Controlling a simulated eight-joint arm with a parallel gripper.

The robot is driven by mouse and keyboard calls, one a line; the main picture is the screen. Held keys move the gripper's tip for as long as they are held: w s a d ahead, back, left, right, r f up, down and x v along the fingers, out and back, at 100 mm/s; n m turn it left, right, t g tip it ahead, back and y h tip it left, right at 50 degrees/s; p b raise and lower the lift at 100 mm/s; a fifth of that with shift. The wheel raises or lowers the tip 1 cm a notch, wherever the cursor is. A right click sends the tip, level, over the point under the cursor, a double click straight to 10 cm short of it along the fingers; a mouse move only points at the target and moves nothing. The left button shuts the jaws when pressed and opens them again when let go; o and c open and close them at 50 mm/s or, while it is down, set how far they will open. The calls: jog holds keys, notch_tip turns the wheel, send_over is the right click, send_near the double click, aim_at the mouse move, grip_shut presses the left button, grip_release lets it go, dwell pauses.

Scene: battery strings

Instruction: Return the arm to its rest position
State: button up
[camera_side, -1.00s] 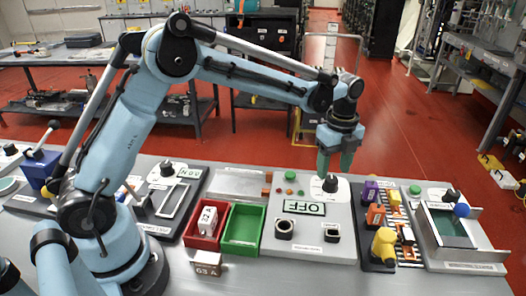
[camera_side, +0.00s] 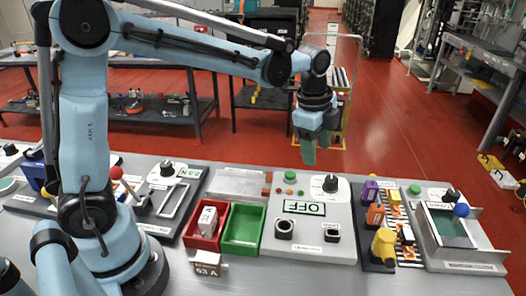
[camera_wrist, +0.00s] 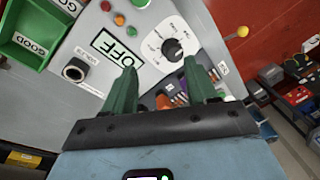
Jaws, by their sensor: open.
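My gripper (camera_side: 308,148) is in the air above the back edge of the bench, over the grey panel (camera_side: 345,235) with the "OFF" display (camera_side: 304,208). Its green fingers point down and hold nothing. In the wrist view the two fingers of my gripper (camera_wrist: 162,90) stand apart with a clear gap between them. The black dial (camera_wrist: 172,49) and the "OFF" display (camera_wrist: 117,47) show beyond the fingers. In the side view my arm is raised, its forearm reaching right.
A red bin (camera_side: 190,238) holding a pale block (camera_side: 208,221) and an empty green bin (camera_side: 243,247) are left of the panel. A dark tray (camera_side: 368,222) with purple, orange and yellow parts is to its right. Air above the bench is free.

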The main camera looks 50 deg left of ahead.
jog(key=s+a+n+t, duration=0.4)
jog(key=s+n+t, duration=0.1)
jog(key=s+n, duration=1)
jog(key=shift+r, duration=0.35)
